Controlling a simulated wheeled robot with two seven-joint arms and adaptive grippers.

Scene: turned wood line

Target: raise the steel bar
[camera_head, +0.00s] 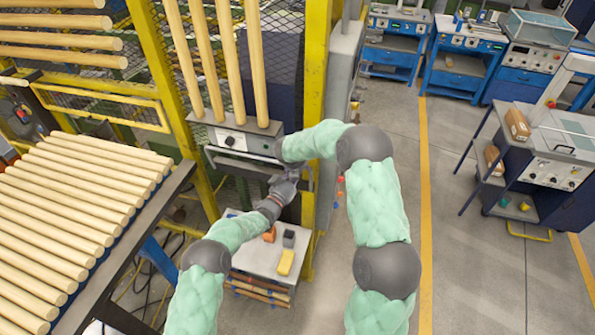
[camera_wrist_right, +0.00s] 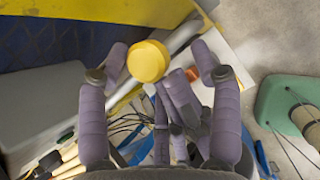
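The steel bar (camera_head: 240,155) appears as a pale horizontal bar below the grey control box, its right end hidden by my right arm. In the right wrist view a silvery bar (camera_wrist_right: 184,34) runs behind a round yellow cap (camera_wrist_right: 148,61). My right gripper (camera_wrist_right: 165,68) has its two fingers spread wide, with the cap between them, closer to the left finger. I cannot tell whether they touch. My left gripper (camera_head: 286,186) is just below and beside the right wrist. Its fingers are too small to read.
A grey control box (camera_head: 235,138) with wooden rods standing above it is mounted at the yellow frame (camera_head: 317,90). A low white table (camera_head: 262,262) with small blocks (camera_head: 285,262) stands below. A rack of wooden rods (camera_head: 70,200) is at left.

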